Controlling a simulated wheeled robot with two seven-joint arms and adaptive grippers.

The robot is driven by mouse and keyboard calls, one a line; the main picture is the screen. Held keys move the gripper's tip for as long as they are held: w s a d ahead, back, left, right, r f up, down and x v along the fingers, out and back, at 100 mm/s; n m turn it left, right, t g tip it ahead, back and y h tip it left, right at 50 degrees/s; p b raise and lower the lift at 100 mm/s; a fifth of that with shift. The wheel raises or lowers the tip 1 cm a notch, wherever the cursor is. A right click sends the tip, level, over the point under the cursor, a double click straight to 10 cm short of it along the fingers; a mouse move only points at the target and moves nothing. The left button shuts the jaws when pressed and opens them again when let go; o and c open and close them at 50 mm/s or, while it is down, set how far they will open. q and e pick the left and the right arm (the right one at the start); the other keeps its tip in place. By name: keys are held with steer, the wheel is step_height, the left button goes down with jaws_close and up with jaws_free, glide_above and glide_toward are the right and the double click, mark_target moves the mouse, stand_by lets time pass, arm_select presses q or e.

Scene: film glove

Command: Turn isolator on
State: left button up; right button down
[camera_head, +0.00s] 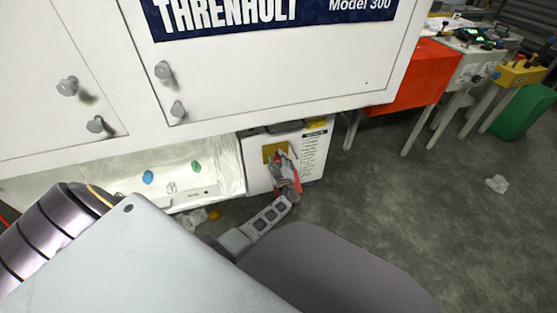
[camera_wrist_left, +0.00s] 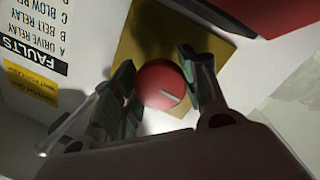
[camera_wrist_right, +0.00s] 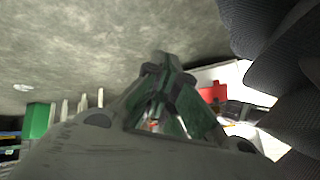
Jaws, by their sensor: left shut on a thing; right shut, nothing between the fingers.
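The isolator is a round red knob (camera_wrist_left: 158,82) with a pale pointer mark, set on a yellow plate (camera_wrist_left: 138,42) on a white panel. In the head view the yellow plate (camera_head: 269,151) sits low on the white cabinet, with the knob partly hidden by my gripper. My left gripper (camera_head: 283,163) reaches the knob from below. In the left wrist view its fingers (camera_wrist_left: 156,62) are on either side of the knob, shut on it. My right gripper (camera_wrist_right: 163,62) is shut and empty in the right wrist view, above grey floor.
A label headed FAULTS (camera_wrist_left: 35,55) is beside the knob. A red box (camera_head: 415,75) and a green bin (camera_head: 522,112) stand at the right. The floor at right is mostly clear.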

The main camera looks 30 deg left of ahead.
arm_select(q)
steer(key=shift+r+m+p, duration=0.1)
steer(key=shift+m+p, duration=1)
steer(key=shift+p, duration=0.15)
steer(key=m+g+p, duration=0.1)
steer(key=m+p, duration=0.3)
steer(key=m, duration=0.1)
steer(key=shift+m, duration=0.4)
steer(key=shift+m+g+p, duration=0.3)
steer(key=shift+m+p, duration=0.25)
steer(key=shift+m, duration=2.35)
steer(key=shift+m+g, duration=0.4)
steer(key=shift+m, duration=0.7)
arm_select(e)
steer(key=d+r+g+h, duration=0.1)
steer(key=r, duration=0.6)
steer(key=s+d+r+n+g+h, duration=0.1)
steer(key=d+r, duration=0.1)
steer(key=r, duration=0.6)
steer(key=shift+s+d+g, duration=0.25)
steer(key=shift+d+g, duration=0.05)
arm_select(q)
steer(key=o, duration=1)
steer(key=shift+o, duration=0.2)
steer(key=shift+y, duration=0.3)
arm_select(e)
steer(key=shift+w, duration=0.1)
